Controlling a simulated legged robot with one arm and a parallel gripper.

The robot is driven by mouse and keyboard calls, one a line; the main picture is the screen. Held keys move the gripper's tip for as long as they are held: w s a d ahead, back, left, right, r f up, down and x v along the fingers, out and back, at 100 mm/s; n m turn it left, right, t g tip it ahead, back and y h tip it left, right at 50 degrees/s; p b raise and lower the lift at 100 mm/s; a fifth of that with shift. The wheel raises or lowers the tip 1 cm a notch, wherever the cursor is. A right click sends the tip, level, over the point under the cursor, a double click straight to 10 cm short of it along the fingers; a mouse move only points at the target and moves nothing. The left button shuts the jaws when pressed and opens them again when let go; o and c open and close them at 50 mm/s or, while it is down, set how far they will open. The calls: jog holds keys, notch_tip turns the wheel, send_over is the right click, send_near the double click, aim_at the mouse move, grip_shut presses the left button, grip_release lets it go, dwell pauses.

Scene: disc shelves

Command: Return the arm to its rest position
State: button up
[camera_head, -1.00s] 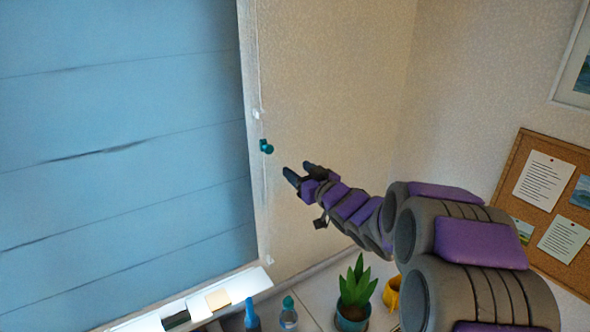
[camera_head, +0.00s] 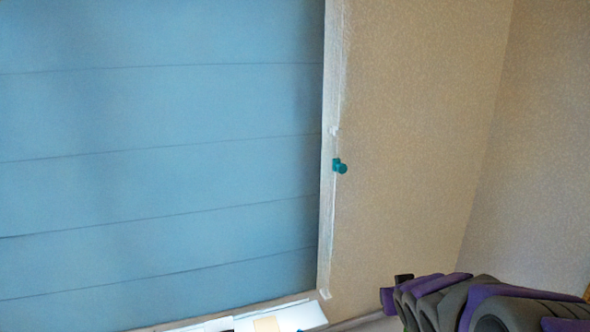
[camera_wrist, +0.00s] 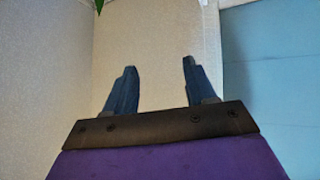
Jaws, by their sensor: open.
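My arm (camera_head: 470,302) is grey and purple and shows low at the right of the head view, folded and cut off by the bottom edge. My gripper (camera_wrist: 159,80) shows in the wrist view with its two dark fingers apart and nothing between them. In the head view the fingers cannot be made out.
A blue slatted panel (camera_head: 170,150) fills the left of the head view. A teal knob (camera_head: 340,166) sits on its pale right-hand frame. A beige wall (camera_head: 420,130) stands to the right. A white ledge (camera_head: 300,316) lies at the bottom.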

jog(key=s+a+f+g+b, duration=0.3)
jog(key=s+f, duration=0.2)
jog(key=s, duration=0.6)
jog(key=s+a+f+g+y+b, duration=0.1)
jog(key=s+a+f+g+b, duration=0.2)
jog(key=s, duration=0.9)
jog(key=s+a+f+g+b, duration=0.3)
jog(key=s+f+g, duration=0.2)
jog(key=s+f, duration=0.3)
jog(key=s, duration=0.3)
jog(key=shift+s+f+y+b, duration=0.25)
jog(key=shift+s+y+b, duration=0.05)
jog(key=shift+b, duration=0.1)
